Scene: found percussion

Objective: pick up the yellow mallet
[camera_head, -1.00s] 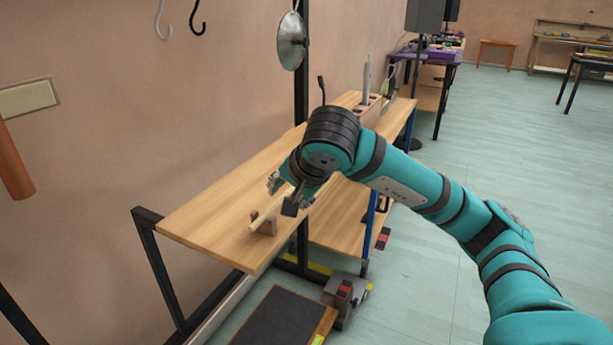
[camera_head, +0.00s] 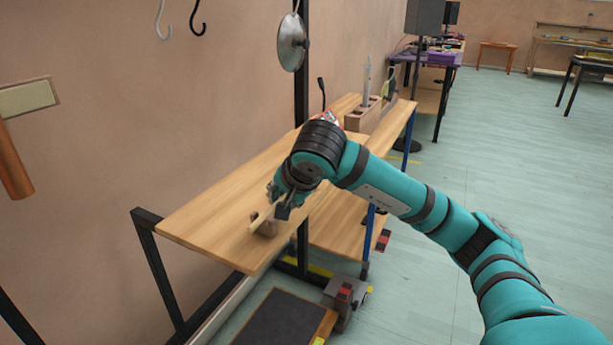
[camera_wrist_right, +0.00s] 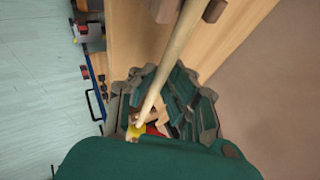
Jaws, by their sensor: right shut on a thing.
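The yellow mallet shows as a pale wooden stick (camera_head: 259,217) near the front end of the wooden bench (camera_head: 211,222). A small brown wooden rest (camera_head: 267,229) stands under or beside the stick. My right gripper (camera_head: 281,203) is shut on the stick, low over the bench. In the right wrist view the stick (camera_wrist_right: 172,62) runs between the fingers and past the brown rest (camera_wrist_right: 214,10). A yellow patch, perhaps the mallet's head, shows at its lower end. I cannot tell whether the stick still touches the rest. My left gripper is not in view.
A metal disc (camera_head: 292,42) hangs on a black post behind the bench. A wooden block holder (camera_head: 362,117) stands at the bench's far end. A grey box-like item (camera_head: 342,303) lies low beside a dark panel (camera_head: 281,321). The bench's front left is bare.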

